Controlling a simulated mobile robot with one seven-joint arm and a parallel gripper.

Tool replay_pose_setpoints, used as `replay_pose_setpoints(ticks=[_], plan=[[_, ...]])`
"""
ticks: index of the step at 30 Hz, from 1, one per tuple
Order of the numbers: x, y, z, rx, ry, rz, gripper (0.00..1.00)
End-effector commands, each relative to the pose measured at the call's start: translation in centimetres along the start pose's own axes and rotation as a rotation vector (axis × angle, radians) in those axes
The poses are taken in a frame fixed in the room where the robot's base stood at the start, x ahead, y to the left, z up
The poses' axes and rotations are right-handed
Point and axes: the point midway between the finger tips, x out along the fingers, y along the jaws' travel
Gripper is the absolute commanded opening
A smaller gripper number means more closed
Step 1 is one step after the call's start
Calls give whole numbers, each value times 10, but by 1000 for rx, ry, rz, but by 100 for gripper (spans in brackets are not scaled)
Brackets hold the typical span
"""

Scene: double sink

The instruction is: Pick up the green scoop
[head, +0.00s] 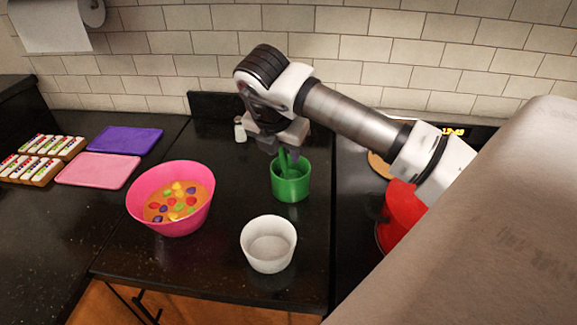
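The green scoop (290,184) shows as a round green cup standing on the dark counter in the middle of the head view. A narrow green upright part (285,161), perhaps its handle, rises inside its rim. My gripper (283,150) points down right over the cup, with its fingertips close to this green part. The fingers are small and partly overlapped by the gripper body. I cannot tell whether they touch the green part or are closed on it.
A pink bowl (142,213) of colourful pieces stands left of the scoop, and an empty white bowl (268,257) stands in front. A red pot (397,222) is at right. Bare counter lies between the bowls.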

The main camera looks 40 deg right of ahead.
Motion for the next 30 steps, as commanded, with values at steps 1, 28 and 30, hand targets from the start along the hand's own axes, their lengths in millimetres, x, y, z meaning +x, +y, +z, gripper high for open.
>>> replay_pose_setpoints(ticks=[1, 28, 30], plan=[[0, 0, 0, 0, 0, 0, 33], [-41, 3, 17, 2, -4, 0, 0], [-59, 4, 25, 2, -4, 0, 0]])
